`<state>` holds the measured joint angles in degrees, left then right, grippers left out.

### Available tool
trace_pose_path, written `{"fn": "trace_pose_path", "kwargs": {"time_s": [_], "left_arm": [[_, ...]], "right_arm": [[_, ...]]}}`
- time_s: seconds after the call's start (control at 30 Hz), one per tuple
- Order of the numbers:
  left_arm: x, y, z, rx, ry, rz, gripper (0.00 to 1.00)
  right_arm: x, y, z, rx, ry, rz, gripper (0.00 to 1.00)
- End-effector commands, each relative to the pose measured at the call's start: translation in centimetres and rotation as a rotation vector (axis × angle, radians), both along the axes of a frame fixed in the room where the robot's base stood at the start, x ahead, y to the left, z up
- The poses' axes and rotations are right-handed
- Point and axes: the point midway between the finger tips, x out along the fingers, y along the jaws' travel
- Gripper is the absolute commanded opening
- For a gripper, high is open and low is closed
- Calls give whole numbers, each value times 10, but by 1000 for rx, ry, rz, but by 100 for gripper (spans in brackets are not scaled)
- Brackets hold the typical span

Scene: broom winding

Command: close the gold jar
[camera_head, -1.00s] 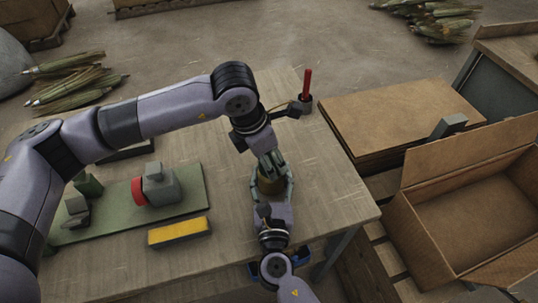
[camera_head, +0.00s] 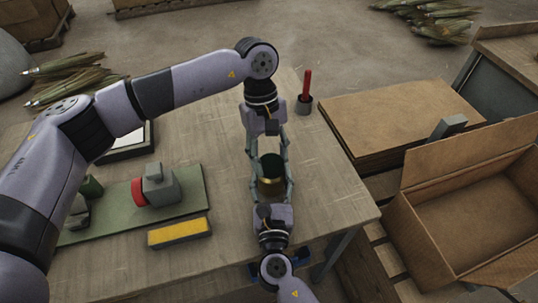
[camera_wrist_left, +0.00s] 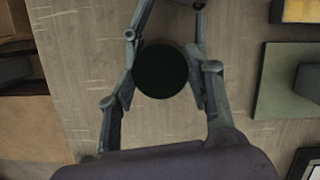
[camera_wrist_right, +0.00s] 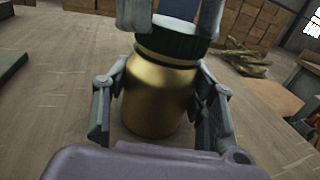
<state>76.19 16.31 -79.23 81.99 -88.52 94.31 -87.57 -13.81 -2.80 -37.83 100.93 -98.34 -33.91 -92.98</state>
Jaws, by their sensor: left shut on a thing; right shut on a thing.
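The gold jar (camera_head: 272,187) stands upright near the table's right side, with its gold body clear in the right wrist view (camera_wrist_right: 158,98). A dark green lid (camera_head: 271,164) sits on its mouth and looks level in the right wrist view (camera_wrist_right: 176,40); I cannot tell how tight it is. My left gripper (camera_head: 267,160) comes from the far side and is shut on the lid, which fills the space between its fingers in the left wrist view (camera_wrist_left: 161,71). My right gripper (camera_head: 274,191) is shut on the jar's body from the near side.
A green mat (camera_head: 190,202) with a grey and red device (camera_head: 160,187) lies to the left, beside a yellow block (camera_head: 179,232). A dark cup with a red stick (camera_head: 306,92) stands at the back right. An open cardboard box (camera_head: 470,210) is right of the table.

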Motion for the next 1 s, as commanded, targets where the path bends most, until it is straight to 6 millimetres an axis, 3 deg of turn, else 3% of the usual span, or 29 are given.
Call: {"fn": "trace_pose_path", "kwargs": {"time_s": [0.6, 0.8, 1.0], "left_arm": [[-1, -7, 0, 2, -4, -1269, 32], [-1, -8, 0, 0, -2, -1496, 32], [-1, -8, 0, -1, -2, -1521, 32]], "right_arm": [[0, 0, -1, -1, 2, 0, 0], [0, 0, -1, 0, 2, 0, 0], [0, 0, -1, 0, 2, 0, 0]]}}
